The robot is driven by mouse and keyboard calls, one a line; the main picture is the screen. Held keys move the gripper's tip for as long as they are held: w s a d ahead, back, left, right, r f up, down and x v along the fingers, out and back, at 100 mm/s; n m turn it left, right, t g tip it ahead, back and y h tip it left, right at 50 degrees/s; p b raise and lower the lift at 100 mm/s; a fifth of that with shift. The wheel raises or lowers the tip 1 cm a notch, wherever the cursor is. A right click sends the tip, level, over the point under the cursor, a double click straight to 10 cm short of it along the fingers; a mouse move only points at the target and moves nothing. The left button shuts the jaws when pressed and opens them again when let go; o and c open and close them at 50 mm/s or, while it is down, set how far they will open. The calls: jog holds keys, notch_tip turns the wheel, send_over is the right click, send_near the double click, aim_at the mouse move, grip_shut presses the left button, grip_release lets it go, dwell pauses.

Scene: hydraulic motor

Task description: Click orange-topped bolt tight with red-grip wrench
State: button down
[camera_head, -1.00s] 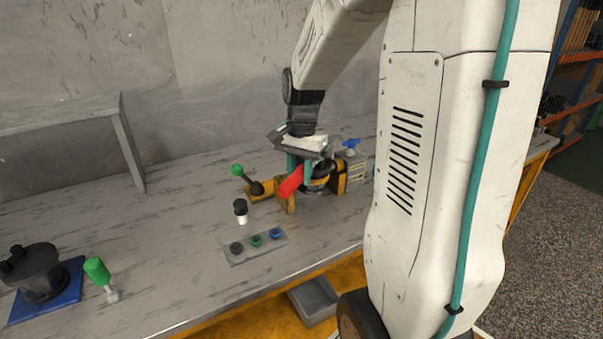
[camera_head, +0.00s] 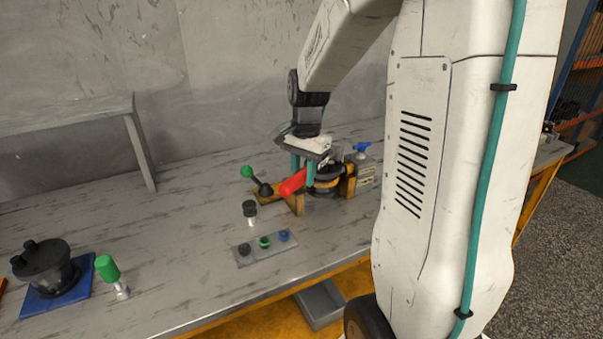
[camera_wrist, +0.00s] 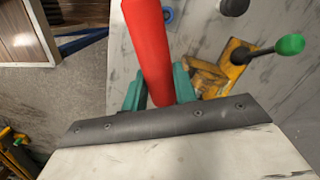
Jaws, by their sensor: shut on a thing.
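My gripper (camera_head: 303,172) has teal fingers and is shut on the red-grip wrench (camera_head: 293,182) at the clamp fixture on the workbench. The wrench's red grip also shows in the wrist view (camera_wrist: 150,45), between the teal fingers and reaching away toward the top edge. Its head is hidden behind my gripper and the fixture in the head view. The motor body (camera_head: 324,181), dark with a brownish band, sits in the yellow clamp fixture (camera_head: 349,182). I cannot make out an orange-topped bolt in either view.
A green-knobbed lever (camera_head: 248,172) stands left of the fixture. A black-topped part (camera_head: 250,210) and a plate with several coloured pieces (camera_head: 244,259) lie in front. A green-handled tool (camera_head: 107,269) and a dark part on a blue mat (camera_head: 38,307) are at left.

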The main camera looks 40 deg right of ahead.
jog(key=shift+s+d, duration=0.2)
jog(key=shift+r, duration=0.65)
jog(key=shift+d, duration=0.2)
jog(key=shift+a+r, duration=0.2)
jog(key=shift+r, duration=0.15)
jog(key=shift+a+r, duration=0.1)
jog(key=shift+r, duration=1.55)
